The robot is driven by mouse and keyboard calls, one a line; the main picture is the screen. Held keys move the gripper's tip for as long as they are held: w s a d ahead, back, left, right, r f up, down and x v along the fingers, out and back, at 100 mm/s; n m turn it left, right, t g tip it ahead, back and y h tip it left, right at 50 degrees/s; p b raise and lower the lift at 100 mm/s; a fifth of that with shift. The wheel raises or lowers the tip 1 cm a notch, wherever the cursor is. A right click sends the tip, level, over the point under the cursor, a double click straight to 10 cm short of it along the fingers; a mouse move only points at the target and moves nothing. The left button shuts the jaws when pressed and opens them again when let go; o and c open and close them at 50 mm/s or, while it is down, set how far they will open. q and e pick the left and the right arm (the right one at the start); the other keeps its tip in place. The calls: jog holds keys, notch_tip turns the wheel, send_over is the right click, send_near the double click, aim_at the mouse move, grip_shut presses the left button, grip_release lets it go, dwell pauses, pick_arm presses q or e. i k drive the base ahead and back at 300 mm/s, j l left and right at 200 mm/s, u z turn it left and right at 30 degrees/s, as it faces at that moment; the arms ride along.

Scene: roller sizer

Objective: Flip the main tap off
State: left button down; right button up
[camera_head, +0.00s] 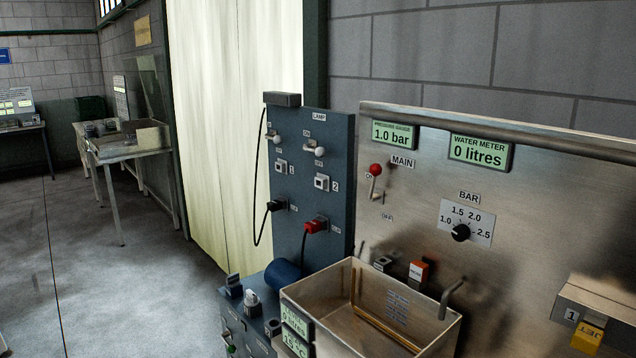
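The main tap (375,172) is a small lever with a red ball knob on the steel panel (560,210), just below and left of the MAIN label (402,162). Its red knob points up, beside a small mark that seems to read ON. A mark that looks like OFF sits lower on the panel, below and right of the lever. The pressure gauge (394,134) above reads 1.0 bar. The water meter (479,152) reads 0 litres. Neither of my grippers shows in this view.
A steel sink (440,335) with a spout (452,297) juts out below the panel. A blue switch board (335,220) with plugs and cables stands left of it. A BAR dial (461,232) is on the panel. Grey floor is open at left, before a bench (130,155).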

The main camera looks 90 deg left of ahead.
aim_at(375, 170)
jog(key=u, duration=2.65)
jog(key=i+j+u, duration=0.25)
jog(key=u, duration=0.25)
jog(key=i+j+u, duration=0.25)
jog(key=u, duration=0.25)
